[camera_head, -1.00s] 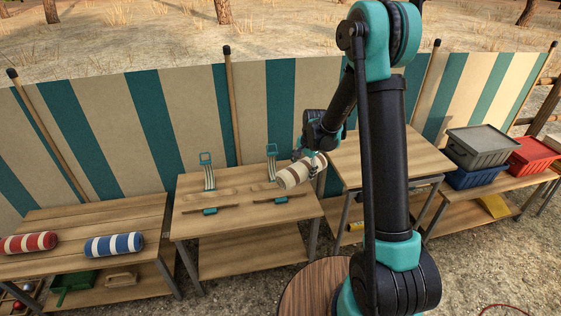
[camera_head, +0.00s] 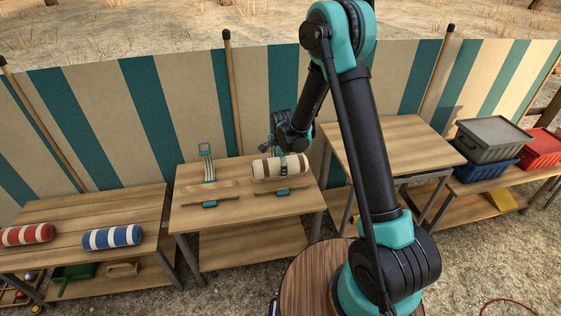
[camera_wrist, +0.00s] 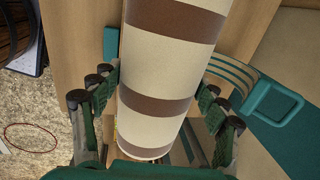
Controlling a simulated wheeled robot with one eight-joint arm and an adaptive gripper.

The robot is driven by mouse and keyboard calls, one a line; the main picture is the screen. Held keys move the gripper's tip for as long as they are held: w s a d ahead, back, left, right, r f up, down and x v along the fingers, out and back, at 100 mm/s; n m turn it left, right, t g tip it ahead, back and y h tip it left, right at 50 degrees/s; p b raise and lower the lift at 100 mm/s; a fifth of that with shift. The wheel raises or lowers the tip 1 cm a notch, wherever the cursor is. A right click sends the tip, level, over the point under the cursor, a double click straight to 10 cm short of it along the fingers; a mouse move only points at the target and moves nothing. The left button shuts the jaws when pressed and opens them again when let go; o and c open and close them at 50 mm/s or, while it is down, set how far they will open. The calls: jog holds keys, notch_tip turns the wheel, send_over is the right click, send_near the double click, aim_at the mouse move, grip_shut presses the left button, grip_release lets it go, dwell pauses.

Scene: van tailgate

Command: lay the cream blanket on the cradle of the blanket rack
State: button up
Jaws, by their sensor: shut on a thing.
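The cream blanket (camera_head: 266,167) is a roll with brown stripes, lying lengthwise left to right over the right-hand teal cradle (camera_head: 283,192) on the middle wooden table. It covers most of that cradle; whether it rests on it or hangs just above, I cannot tell. My gripper (camera_head: 291,163) is shut on the blanket near its right part. In the wrist view the blanket (camera_wrist: 170,55) runs between the two fingers (camera_wrist: 166,105), with the cradle's teal strap and loop (camera_wrist: 275,105) at the right. A second, empty cradle (camera_head: 209,190) stands to the left.
A red striped roll (camera_head: 27,235) and a blue striped roll (camera_head: 112,237) lie on the left table. A taller bare table (camera_head: 390,140) stands to the right, with grey (camera_head: 492,138), blue and red bins beyond. A striped canvas screen (camera_head: 155,110) stands behind.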

jog(key=shift+f, duration=3.15)
jog(key=o, duration=1.6)
jog(key=shift+c, duration=0.2)
jog(key=shift+r, duration=0.1)
